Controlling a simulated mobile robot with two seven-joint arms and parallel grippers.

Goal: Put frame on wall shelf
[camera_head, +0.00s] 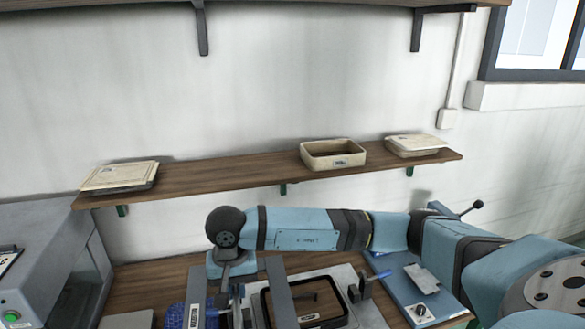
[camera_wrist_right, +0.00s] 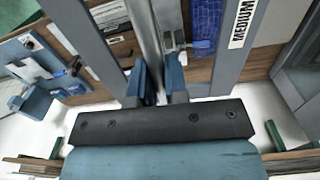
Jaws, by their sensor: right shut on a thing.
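The wooden wall shelf (camera_head: 235,178) runs along the white wall in the head view. My right gripper (camera_head: 232,290) points down low in the middle of the head view, below the shelf and over the bench. It is shut on a thin grey upright part (camera_wrist_right: 150,35) between two grey bars, seen in the right wrist view (camera_wrist_right: 157,88). This looks like the grey frame (camera_wrist_right: 240,40), whose right bar carries a "MEDIUM" label. In the head view its bars (camera_head: 281,292) stand either side of my gripper; its lower part is out of view. My left gripper is not in view.
On the shelf are a lidded beige box (camera_head: 120,177) at left, an open beige box (camera_head: 333,155) and another beige box (camera_head: 415,146) at right. Bare shelf lies between the left and open boxes. A black-rimmed tray (camera_head: 345,318) and blue board (camera_head: 395,288) lie on the bench.

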